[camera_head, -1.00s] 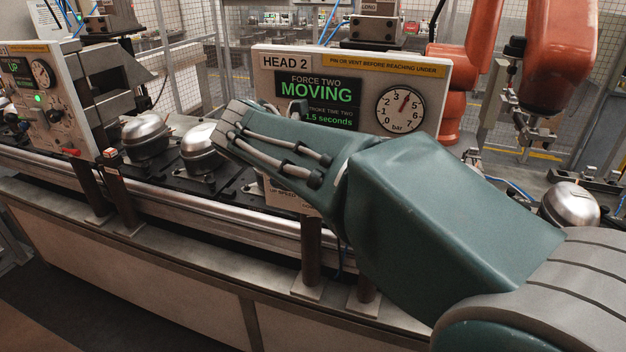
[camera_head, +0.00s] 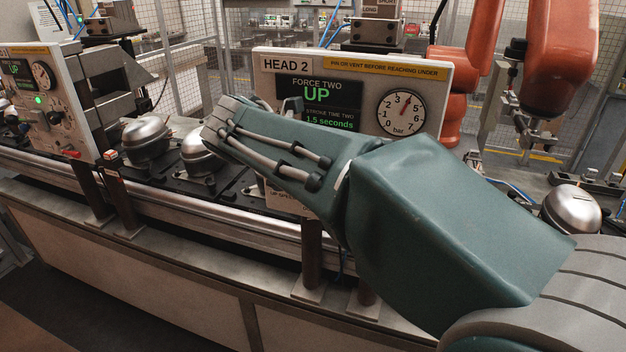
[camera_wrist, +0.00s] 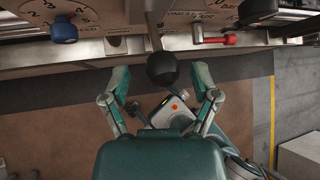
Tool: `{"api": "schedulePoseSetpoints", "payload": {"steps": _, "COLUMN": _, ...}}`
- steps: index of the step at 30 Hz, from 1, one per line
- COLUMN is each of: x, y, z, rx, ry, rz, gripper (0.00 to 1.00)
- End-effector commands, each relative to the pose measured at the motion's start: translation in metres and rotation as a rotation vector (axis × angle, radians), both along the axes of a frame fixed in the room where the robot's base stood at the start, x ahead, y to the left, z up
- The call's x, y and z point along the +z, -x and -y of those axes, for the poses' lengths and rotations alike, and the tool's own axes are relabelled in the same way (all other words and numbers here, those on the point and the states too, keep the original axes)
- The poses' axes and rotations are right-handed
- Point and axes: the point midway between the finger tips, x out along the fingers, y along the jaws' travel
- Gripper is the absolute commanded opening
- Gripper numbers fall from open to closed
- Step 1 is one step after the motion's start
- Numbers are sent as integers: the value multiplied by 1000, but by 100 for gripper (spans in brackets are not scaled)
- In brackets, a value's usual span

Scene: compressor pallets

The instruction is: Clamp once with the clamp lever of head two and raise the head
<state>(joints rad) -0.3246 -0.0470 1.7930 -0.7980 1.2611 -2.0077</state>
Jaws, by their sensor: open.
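The HEAD 2 panel (camera_head: 290,62) stands in the middle of the head view. Its display (camera_head: 318,103) reads FORCE TWO, UP, with a stroke time of 1.5 seconds. My arm covers the panel's lower part. In the wrist view a black ball knob (camera_wrist: 162,69) sits on a thin lever rod below the panel's controls. My gripper (camera_wrist: 160,78) is open, with one finger on each side of the ball. I see gaps between ball and fingers. The fingers are hidden in the head view.
Beside the ball are a red-handled lever (camera_wrist: 220,40), a blue knob (camera_wrist: 64,31) and a black knob (camera_wrist: 256,10). A round bar gauge (camera_head: 401,112) is on the panel. Silver compressors (camera_head: 147,137) stand along the line. An orange robot arm (camera_head: 558,60) is at right.

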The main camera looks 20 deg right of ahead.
Motion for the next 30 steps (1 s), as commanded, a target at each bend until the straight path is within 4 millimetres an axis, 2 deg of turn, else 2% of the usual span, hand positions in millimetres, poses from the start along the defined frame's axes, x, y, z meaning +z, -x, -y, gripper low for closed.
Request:
{"api": "schedulePoseSetpoints", "payload": {"steps": 9, "x": 47, "y": 25, "z": -41, "rx": 5, "ry": -1, "rz": 2, "gripper": 78}}
{"api": "schedulePoseSetpoints", "payload": {"steps": 15, "x": 66, "y": 36, "z": -58, "rx": 3, "ry": 0, "rz": 0, "gripper": 78}}
{"api": "schedulePoseSetpoints", "payload": {"steps": 26, "x": 71, "y": 39, "z": -61, "rx": 1, "ry": 0, "rz": -2, "gripper": 78}}
{"api": "schedulePoseSetpoints", "payload": {"steps": 30, "x": 68, "y": 43, "z": -56, "rx": -34, "ry": -36, "rz": 21, "gripper": 78}}
